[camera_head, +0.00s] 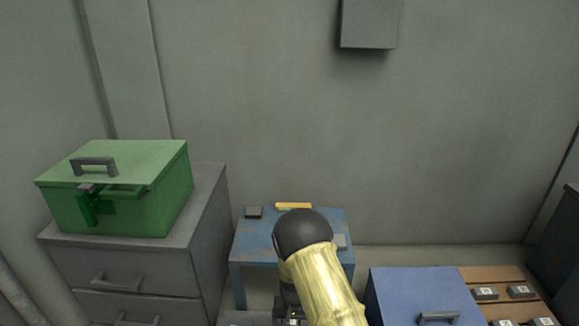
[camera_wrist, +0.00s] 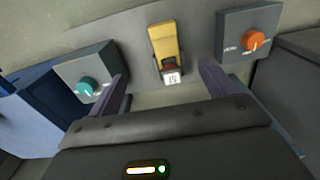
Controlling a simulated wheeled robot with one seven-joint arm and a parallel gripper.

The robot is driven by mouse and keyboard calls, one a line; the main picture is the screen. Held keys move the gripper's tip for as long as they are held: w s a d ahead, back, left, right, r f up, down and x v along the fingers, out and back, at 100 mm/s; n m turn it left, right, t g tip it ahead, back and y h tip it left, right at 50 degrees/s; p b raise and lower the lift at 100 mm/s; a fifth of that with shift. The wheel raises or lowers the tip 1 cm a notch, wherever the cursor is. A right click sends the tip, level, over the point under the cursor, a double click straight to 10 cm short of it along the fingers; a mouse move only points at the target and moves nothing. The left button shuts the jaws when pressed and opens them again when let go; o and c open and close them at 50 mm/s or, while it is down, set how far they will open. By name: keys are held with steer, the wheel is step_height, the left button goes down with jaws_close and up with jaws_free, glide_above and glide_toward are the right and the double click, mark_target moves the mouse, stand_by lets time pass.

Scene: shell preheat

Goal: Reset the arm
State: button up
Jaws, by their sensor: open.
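My arm, with a yellow sleeve and a black rounded joint, rises in front of the small blue table (camera_head: 262,250) in the head view. It covers part of the table, and the gripper itself is hard to make out there. In the wrist view my gripper (camera_wrist: 163,76) is open, with two dark fingers spread apart and nothing held between them. A grey box with a teal dial (camera_wrist: 86,86) is at left, and a grey box with an orange dial (camera_wrist: 254,38) at right.
A blue box with a handle (camera_head: 420,290) and a brown panel with several labelled blocks (camera_head: 495,275) are at right. A grey wall box (camera_head: 368,22) hangs above.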

steer(key=s+d+r+t+p, duration=0.1)
steer(key=s+d+r+p, duration=0.25)
steer(key=r, duration=0.65)
steer(key=s+d+r+p, duration=0.2)
steer(key=s+d+r, duration=0.15)
steer(key=r, duration=0.75)
steer(key=s+d+r+t+p, duration=0.1)
steer(key=s+d+r+p, duration=0.2)
steer(key=r, duration=0.7)
steer(key=s+d+r+p, duration=0.2)
steer(key=s+d+r, duration=0.2)
steer(key=s+r, duration=0.4)
step_height(320, 180, up, 38)
steer(key=p, duration=3.8)
steer(key=shift+s+d+f, duration=0.15)
steer(key=shift+s, duration=0.1)
